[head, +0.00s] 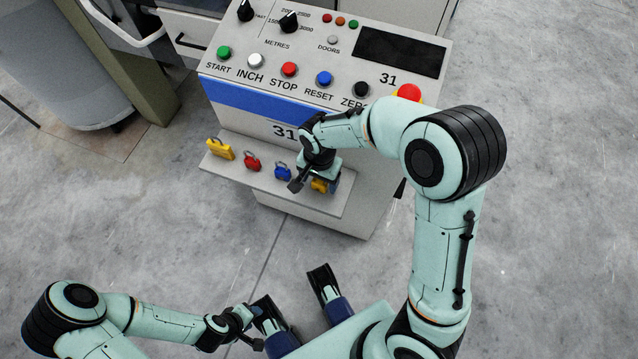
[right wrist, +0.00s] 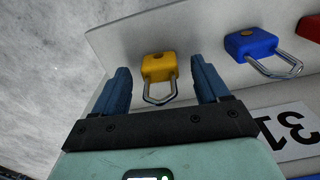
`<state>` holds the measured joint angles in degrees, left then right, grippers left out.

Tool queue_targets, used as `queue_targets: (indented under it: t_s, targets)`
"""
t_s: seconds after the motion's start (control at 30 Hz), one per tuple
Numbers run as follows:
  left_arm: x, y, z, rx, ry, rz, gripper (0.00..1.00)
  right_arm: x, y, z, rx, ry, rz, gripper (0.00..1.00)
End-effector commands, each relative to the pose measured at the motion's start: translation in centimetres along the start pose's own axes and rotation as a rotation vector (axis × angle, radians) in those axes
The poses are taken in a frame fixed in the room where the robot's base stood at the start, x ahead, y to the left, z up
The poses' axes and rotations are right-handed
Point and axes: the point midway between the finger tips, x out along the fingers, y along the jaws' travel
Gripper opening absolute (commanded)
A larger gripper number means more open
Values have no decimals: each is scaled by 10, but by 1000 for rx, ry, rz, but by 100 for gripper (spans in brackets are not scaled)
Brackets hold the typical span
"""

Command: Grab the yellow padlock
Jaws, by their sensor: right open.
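A yellow padlock (right wrist: 158,68) with a silver shackle lies between the two blue fingers of my right gripper (right wrist: 163,84) in the right wrist view. The fingers are open, one on each side, with gaps between them and the padlock. In the head view my right gripper (head: 322,180) is over the right end of the machine's shelf and partly hides this yellow padlock (head: 319,186).
A red padlock (head: 252,161) and a blue padlock (head: 283,172) sit on the grey shelf (head: 232,168) between the yellow ones. The blue padlock (right wrist: 255,45) is close beside my right gripper. A control panel (head: 270,50) with buttons rises behind. The floor in front is clear.

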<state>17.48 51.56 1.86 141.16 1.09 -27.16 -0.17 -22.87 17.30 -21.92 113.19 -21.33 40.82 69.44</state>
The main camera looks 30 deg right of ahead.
Motion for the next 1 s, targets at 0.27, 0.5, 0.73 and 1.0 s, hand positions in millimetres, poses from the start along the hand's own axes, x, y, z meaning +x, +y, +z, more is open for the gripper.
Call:
queue_targets:
  t_s: [0.27,0.5,0.73,1.0]
  targets:
    - [6,-3,-10,-3,28,-1,43,19,0,0,0,-1,0,74]
    - [6,-2,-10,-3,28,-1,43,18,0,0,0,-1,0,22]
    - [6,-2,-10,-3,27,-1,43,18,0,0,0,-1,0,16]
    - [-2,1,1,0,-1,0,43,-7,0,0,0,1,-5,16]
